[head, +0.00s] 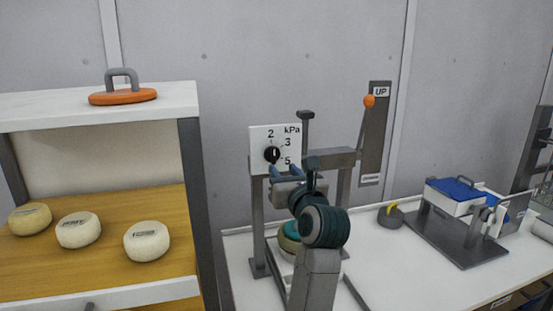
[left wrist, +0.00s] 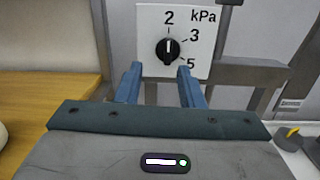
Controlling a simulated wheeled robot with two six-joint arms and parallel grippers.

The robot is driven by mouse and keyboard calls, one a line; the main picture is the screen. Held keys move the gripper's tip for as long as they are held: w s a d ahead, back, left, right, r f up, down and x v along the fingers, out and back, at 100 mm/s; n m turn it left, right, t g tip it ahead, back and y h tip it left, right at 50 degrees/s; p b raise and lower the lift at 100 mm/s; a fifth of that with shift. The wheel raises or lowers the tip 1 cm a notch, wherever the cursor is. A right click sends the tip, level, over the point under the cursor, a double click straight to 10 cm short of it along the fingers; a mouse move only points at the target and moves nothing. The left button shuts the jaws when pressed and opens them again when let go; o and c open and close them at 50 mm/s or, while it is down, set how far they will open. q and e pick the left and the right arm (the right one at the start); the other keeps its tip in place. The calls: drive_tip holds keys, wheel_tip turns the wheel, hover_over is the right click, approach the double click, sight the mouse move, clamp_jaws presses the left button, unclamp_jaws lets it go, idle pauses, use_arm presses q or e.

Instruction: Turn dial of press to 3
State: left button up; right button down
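The press (head: 258,220) is a grey metal frame on the white worktop. Its white dial plate (head: 262,138) is marked kPa with 2, 3 and 5; it also shows in the left wrist view (left wrist: 148,35). The black dial (head: 272,155) has a white pointer line that stands about upright, towards the 2, in the left wrist view (left wrist: 168,50). My left gripper (head: 283,172) is in front of and just below the dial. Its two blue fingers are apart with nothing between them in the left wrist view (left wrist: 162,85). My right gripper is not in view.
A lever with an orange knob (head: 369,101) stands at the right of the press, by an UP sign (head: 381,91). A shelf (head: 100,105) with cheese wheels (head: 147,241) is at the left. A device with a blue lid (head: 455,188) stands at the right.

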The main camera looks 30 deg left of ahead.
sight(274, 155)
use_arm(q)
drive_tip(key=shift+h, duration=0.5)
drive_tip(key=p+x, duration=0.1)
drive_tip(key=x, duration=0.2)
drive_tip(key=p+x, duration=0.2)
drive_tip(key=x, duration=0.1)
drive_tip(key=p+x, duration=0.1)
drive_tip(key=x, duration=0.2)
drive_tip(key=shift+w+f, duration=0.15)
drive_tip(key=shift+w, duration=0.4)
drive_tip(key=shift+w+a+f+p, duration=0.15)
drive_tip(key=shift+w+a+p, duration=0.15)
drive_tip(key=shift+w+a, duration=0.15)
clamp_jaws()
